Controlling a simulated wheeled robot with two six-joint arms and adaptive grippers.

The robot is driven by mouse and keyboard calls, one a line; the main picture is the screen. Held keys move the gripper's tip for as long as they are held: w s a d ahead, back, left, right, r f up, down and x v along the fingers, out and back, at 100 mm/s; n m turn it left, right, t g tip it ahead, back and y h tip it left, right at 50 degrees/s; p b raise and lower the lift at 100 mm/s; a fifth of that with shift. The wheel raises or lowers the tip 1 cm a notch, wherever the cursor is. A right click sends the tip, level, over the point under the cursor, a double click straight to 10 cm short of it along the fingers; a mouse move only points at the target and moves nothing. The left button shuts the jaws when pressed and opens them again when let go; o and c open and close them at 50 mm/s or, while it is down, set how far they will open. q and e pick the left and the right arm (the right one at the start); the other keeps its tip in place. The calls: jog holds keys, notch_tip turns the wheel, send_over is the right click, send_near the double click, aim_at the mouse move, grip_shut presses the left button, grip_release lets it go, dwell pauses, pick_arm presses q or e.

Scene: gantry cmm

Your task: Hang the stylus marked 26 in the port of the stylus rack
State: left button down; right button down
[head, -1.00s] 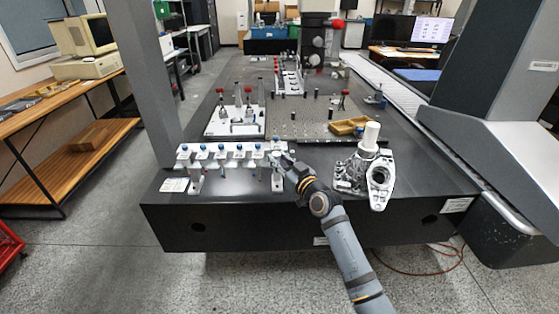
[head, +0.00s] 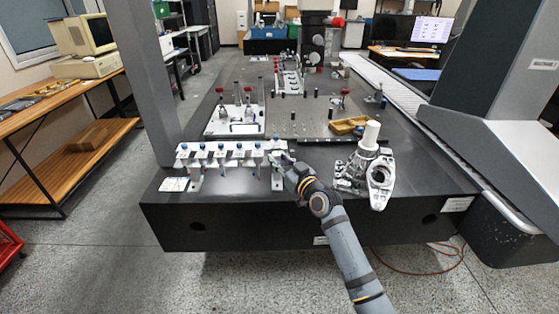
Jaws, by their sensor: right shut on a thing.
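The stylus rack (head: 232,157) is a pale bar on legs near the front left of the dark granite table (head: 330,195). Several styli with blue tops (head: 220,146) hang along it. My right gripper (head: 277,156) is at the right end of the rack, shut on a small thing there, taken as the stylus. The gripper and the rack end hide most of it. I cannot read the number 26 or tell whether the stylus sits in the port. My left gripper is not in view.
A metal casting with a white cylinder (head: 371,134) stands right of my right arm. Behind the rack are a white plate with fixtures (head: 236,128), a plate of pegs (head: 300,128) and a yellow tray (head: 350,126). A white card (head: 173,185) lies at the front left.

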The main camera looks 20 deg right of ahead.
jog(key=shift+f, duration=0.2)
jog(key=c, duration=1)
grip_release()
jog(key=v, duration=1.2)
